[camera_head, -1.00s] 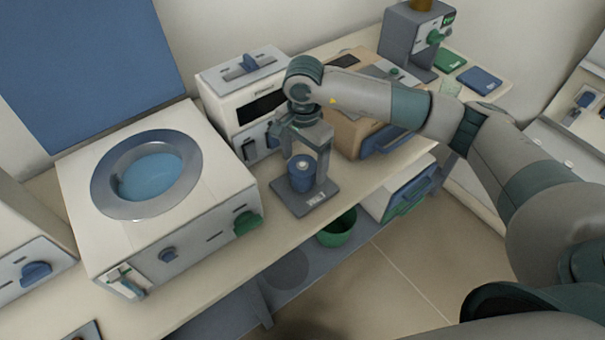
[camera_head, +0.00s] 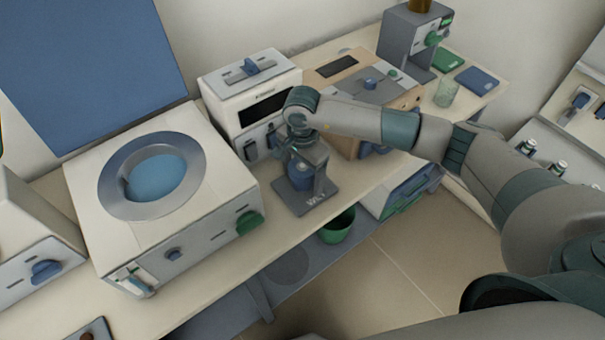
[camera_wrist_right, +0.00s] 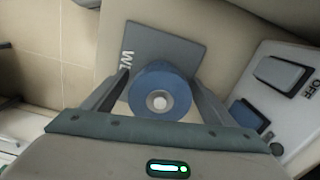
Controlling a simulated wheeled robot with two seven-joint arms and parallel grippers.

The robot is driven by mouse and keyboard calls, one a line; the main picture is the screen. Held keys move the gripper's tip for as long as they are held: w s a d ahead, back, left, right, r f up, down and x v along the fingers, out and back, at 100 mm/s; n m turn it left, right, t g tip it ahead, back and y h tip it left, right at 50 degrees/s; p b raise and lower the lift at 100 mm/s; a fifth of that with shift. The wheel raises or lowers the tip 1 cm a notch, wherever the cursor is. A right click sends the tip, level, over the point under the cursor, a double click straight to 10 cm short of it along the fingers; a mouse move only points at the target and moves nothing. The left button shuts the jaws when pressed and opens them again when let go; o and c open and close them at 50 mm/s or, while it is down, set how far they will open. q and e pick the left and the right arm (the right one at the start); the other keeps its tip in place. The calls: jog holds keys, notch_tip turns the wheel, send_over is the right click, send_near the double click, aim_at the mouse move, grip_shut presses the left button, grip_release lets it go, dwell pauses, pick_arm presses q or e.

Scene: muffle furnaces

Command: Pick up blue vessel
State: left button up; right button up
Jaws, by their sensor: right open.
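The blue vessel (camera_head: 300,176) is a short round blue pot with a pale knob on top. It stands upright on a dark grey scale plate (camera_head: 318,198) on the bench. My right gripper (camera_head: 302,168) points down over it from above. In the right wrist view the blue vessel (camera_wrist_right: 160,92) lies between the two spread fingers of my right gripper (camera_wrist_right: 163,88), one on each side. I cannot tell whether the fingers touch it. My left gripper is not in view.
A white bath with a round opening (camera_head: 115,190) stands left of the scale. A white furnace (camera_head: 240,85) is close behind it, and a wood-coloured box (camera_head: 345,130) is to its right. A green bin (camera_head: 338,228) sits below the bench edge.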

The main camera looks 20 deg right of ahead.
jog(key=shift+f, duration=0.1)
dwell(0.3)
jog(key=c, duration=1.5)
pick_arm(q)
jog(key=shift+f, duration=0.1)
pick_arm(e)
jog(key=shift+w, duration=0.1)
